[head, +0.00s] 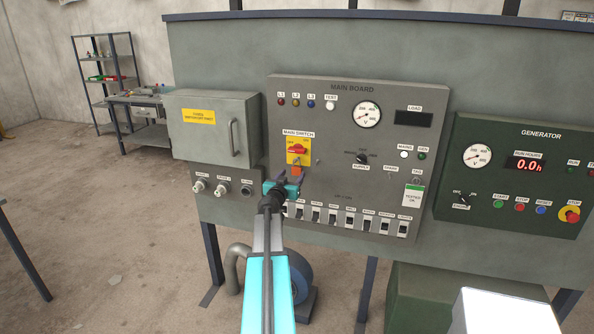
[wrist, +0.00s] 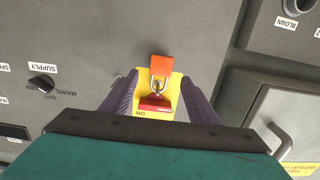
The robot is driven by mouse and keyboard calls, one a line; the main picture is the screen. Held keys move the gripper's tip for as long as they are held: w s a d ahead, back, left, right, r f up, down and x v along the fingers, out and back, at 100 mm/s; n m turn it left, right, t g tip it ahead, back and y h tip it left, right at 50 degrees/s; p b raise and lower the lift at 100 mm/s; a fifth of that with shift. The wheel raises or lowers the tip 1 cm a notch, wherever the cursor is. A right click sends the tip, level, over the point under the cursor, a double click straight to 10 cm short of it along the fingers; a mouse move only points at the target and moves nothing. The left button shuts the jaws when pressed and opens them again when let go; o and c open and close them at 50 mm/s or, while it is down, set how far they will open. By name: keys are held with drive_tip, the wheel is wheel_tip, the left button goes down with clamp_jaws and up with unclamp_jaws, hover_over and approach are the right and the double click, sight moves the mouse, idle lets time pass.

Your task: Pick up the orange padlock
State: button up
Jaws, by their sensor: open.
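The orange padlock (head: 296,171) hangs below the red main switch handle (head: 298,149) on its yellow plate. In the wrist view the padlock body (wrist: 161,66) lies at the top centre, its metal shackle at the red handle (wrist: 155,103). My gripper (head: 289,180) is just in front of the panel at the padlock and partly covers its lower end. In the wrist view my gripper (wrist: 159,77) is open. Its two dark fingers stand on either side of the padlock and plate, with gaps to the padlock. Contact depth cannot be told.
A row of breakers (head: 350,218) runs below the switch. The supply knob (head: 361,158) is to the right. A grey box with a handle (head: 214,128) juts out at the left. The generator panel (head: 521,175) is at the far right.

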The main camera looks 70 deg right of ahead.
sight(296, 169)
drive_tip(key=shift+w+d+r+p, duration=0.1)
drive_tip(key=shift+w+d+p, duration=0.05)
drive_tip(key=shift+d+p, duration=1.15)
drive_tip(key=shift+d+f+p, duration=0.2)
drive_tip(key=shift+d+p, duration=0.35)
drive_tip(key=shift+d, duration=0.75)
drive_tip(key=c, duration=1.2)
drive_tip(key=shift+r, duration=0.25)
drive_tip(key=shift+r+b, duration=0.45)
drive_tip(key=shift+b, duration=0.1)
drive_tip(key=shift+s+a+r+b, duration=0.15)
drive_tip(key=shift+a+b, duration=1.15)
drive_tip(key=shift+a, duration=1.7)
drive_tip(key=shift+s+a+f+b, duration=0.15)
drive_tip(key=shift+a+b, duration=1.2)
drive_tip(key=shift+a, duration=1.65)
drive_tip(key=shift+s+a+r+b, duration=0.15)
drive_tip(key=shift+a+b, duration=1.15)
drive_tip(key=shift+a, duration=1.7)
